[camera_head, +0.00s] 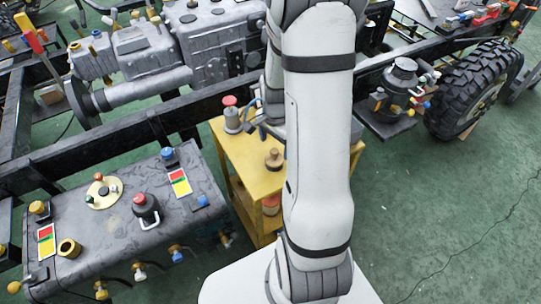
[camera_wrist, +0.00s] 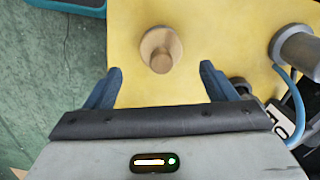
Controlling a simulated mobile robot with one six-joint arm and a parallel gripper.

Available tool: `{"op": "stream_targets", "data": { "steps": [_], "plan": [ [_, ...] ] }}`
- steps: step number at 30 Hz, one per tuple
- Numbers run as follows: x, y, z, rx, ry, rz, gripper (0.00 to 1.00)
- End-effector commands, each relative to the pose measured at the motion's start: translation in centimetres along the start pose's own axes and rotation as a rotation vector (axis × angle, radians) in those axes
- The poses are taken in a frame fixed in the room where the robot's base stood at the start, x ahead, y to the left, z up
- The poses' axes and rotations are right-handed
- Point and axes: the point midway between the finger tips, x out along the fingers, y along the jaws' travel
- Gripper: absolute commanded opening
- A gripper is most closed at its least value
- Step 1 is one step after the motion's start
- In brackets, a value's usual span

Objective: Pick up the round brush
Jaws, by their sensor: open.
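The round brush (camera_head: 274,159) stands on the top of a yellow cart (camera_head: 262,185), just left of my arm in the head view. In the wrist view the round brush (camera_wrist: 161,49) shows from above as a pale wooden disc with a knob handle, on the yellow surface. My gripper (camera_wrist: 161,82) is open, its two blue-grey fingers spread to either side below the brush in the picture. Nothing is between the fingers. The brush lies a little beyond the fingertips. In the head view my arm hides most of the gripper.
A grey cylinder with a red cap (camera_head: 231,114) stands on the cart near the brush; a grey cylinder with a blue hose (camera_wrist: 300,47) shows right in the wrist view. A dark chassis rail (camera_head: 120,130) runs behind. A grey tank (camera_head: 110,225) lies left. Green floor is clear at right.

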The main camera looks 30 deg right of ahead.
Motion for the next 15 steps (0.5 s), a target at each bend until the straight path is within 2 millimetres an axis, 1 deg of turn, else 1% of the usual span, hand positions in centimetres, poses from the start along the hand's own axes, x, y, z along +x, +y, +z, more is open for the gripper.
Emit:
{"op": "stream_targets", "data": {
  "steps": [3,8,15],
  "plan": [
    [1.5,0.0,0.0,0.006,-0.003,0.004,0.78],
    [3.1,0.0,0.1,0.004,-0.003,0.003,0.78],
    [6.4,-0.1,0.1,0.003,-0.003,0.004,0.78]
  ]
}}
